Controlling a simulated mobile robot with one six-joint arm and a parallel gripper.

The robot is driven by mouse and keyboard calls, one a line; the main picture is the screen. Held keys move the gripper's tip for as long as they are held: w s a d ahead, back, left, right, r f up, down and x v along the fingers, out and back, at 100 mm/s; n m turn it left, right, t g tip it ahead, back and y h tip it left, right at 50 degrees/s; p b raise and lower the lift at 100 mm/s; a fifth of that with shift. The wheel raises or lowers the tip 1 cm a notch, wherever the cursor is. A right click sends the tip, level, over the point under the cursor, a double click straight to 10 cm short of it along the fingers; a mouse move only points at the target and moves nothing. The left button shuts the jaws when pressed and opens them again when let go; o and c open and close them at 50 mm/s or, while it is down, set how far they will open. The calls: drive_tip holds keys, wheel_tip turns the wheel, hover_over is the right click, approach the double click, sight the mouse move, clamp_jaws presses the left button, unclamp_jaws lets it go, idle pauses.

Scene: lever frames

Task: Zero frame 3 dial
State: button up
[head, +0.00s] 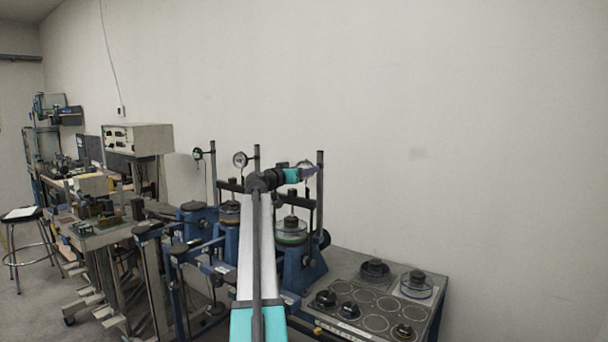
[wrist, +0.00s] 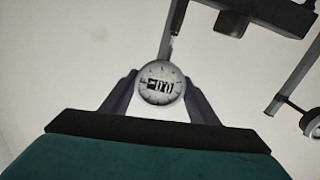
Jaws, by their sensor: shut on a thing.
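The dial (wrist: 161,84) is a round white gauge with a grey rim, hanging at the end of a thin post in the wrist view. A small dark display on its face seems to show zeros, too small to read surely. My gripper (wrist: 160,88) has one finger on each side of the dial and is shut on its rim. In the head view my gripper (head: 308,172) is at the post (head: 320,160) of the rightmost lever frame (head: 300,270).
Two more frames stand to the left, with a dial (head: 240,159) on the middle one and a dark dial (head: 197,154) beyond. A bench panel (head: 345,262) with black weights lies front right. Another round dial (wrist: 311,122) shows at the wrist view's right edge.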

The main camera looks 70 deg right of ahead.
idle(0.3)
drive_tip(key=o, duration=1)
drive_tip(key=shift+o, duration=0.2)
drive_tip(key=shift+a, duration=0.15)
drive_tip(key=b+v, duration=0.4)
drive_tip(key=v, duration=0.9)
drive_tip(key=shift+a, duration=0.3)
drive_tip(key=shift+w, duration=0.1)
